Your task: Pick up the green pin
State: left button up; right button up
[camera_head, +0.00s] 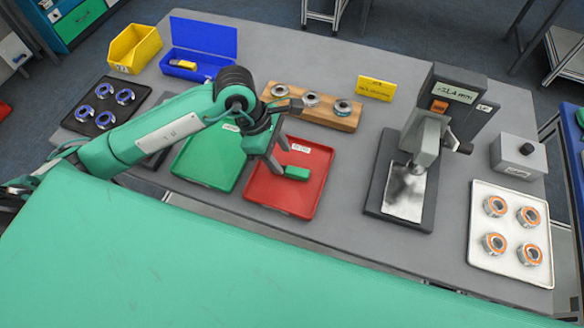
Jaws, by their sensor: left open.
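A small green block-like piece (297,173), the only thing here that could be the green pin, shows in the red tray (310,196) in the middle of the table; I cannot make out a pin shape. My left gripper (284,150) is open over the back left part of the red tray, right by the green piece. I cannot tell whether a finger touches it. My left arm comes in from the left and hides part of the green tray (205,168). My right gripper is not in view.
A wooden block with metal rings (330,118) and a yellow sign (376,88) stand behind. A measuring stand (440,110) is to the right, then a white tray (512,262) of orange-rimmed rings. Yellow (135,50) and blue (203,40) bins and a black tray (80,122) are left.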

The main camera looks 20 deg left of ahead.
aim_at(291, 169)
pick_arm(q)
jog(key=p+x, duration=0.2)
jog(key=x, duration=0.2)
jog(key=shift+d, duration=0.25)
jog(key=shift+f, duration=0.25)
jog(key=c, duration=1)
grip_shut()
